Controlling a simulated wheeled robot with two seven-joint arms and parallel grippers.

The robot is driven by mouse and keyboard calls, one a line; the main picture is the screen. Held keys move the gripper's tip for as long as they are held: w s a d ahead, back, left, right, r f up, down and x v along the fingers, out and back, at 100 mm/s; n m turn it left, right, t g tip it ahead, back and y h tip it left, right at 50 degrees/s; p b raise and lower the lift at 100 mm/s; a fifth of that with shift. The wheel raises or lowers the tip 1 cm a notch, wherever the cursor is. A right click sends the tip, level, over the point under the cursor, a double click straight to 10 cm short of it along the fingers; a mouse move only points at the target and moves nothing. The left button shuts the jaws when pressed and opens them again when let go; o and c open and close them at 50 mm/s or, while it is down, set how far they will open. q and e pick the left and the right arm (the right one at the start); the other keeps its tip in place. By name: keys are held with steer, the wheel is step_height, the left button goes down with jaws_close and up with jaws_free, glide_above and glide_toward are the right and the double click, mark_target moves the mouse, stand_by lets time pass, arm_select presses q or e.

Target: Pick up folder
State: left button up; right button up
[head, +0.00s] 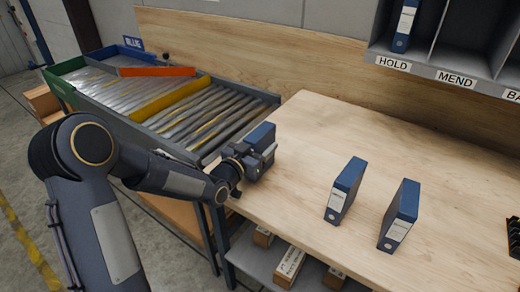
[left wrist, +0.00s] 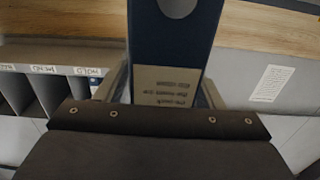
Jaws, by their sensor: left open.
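Three blue folders stand on the wooden table in the head view. One folder (head: 262,134) is at the table's left edge, partly hidden by my left gripper (head: 262,157). The middle folder (head: 346,190) and the right folder (head: 400,214) stand upright and apart. In the left wrist view the folder (left wrist: 174,45) with its pale label lies between the fingers of my left gripper (left wrist: 165,92). The jaws are open, one finger on each side of the folder. Whether a finger touches it I cannot tell. My right gripper is not in view.
A shelf unit labelled HOLD and MEND (head: 430,74) hangs at the back right, with another blue folder (head: 405,27) in it. A roller conveyor (head: 185,105) runs left of the table. Boxes (head: 288,264) lie under the table. The table's middle (head: 330,135) is clear.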

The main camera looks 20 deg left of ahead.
arm_select(q)
steer(key=c, duration=1.1)
steer(key=shift+c, duration=0.4)
steer(key=shift+r, duration=0.15)
